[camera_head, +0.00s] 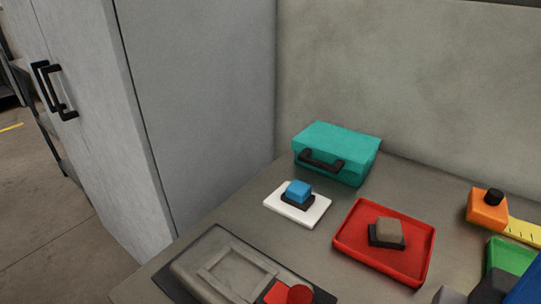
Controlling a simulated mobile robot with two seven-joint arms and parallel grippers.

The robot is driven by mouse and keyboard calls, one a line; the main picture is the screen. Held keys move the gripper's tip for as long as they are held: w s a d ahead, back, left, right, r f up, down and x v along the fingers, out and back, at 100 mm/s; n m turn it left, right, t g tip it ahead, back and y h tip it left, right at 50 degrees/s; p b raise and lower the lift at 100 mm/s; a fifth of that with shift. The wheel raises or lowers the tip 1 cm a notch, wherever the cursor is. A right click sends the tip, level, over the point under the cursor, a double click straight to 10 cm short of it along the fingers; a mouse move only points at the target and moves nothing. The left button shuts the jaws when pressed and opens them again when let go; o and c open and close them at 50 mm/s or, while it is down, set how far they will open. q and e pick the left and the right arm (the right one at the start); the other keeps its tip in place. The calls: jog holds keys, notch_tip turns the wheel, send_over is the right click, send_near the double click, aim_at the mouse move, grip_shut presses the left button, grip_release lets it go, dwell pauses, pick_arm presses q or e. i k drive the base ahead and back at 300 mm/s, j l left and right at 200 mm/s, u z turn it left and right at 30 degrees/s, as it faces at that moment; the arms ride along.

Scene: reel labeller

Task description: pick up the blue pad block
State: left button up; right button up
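The blue pad block (299,190) is a small block with a blue top and a dark base. It sits upright on a white flat plate (280,211) on the grey table, in front of a teal case. Neither of my grippers shows in the head view, and nothing touches the block.
The teal case (340,146) with a dark handle stands behind. A red tray (349,247) right of the plate holds a grey block (387,230) on a dark base. An orange device (487,212) with a yellow strip (524,231) lies at right. A grey cabinet (200,90) borders the left.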

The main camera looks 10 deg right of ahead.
aim_at(298, 194)
jog(key=i+j+z, duration=0.3)
jog(key=i+j, duration=0.2)
jog(key=j, duration=0.25)
jog(key=i+j+z, duration=0.15)
jog(key=j, duration=0.25)
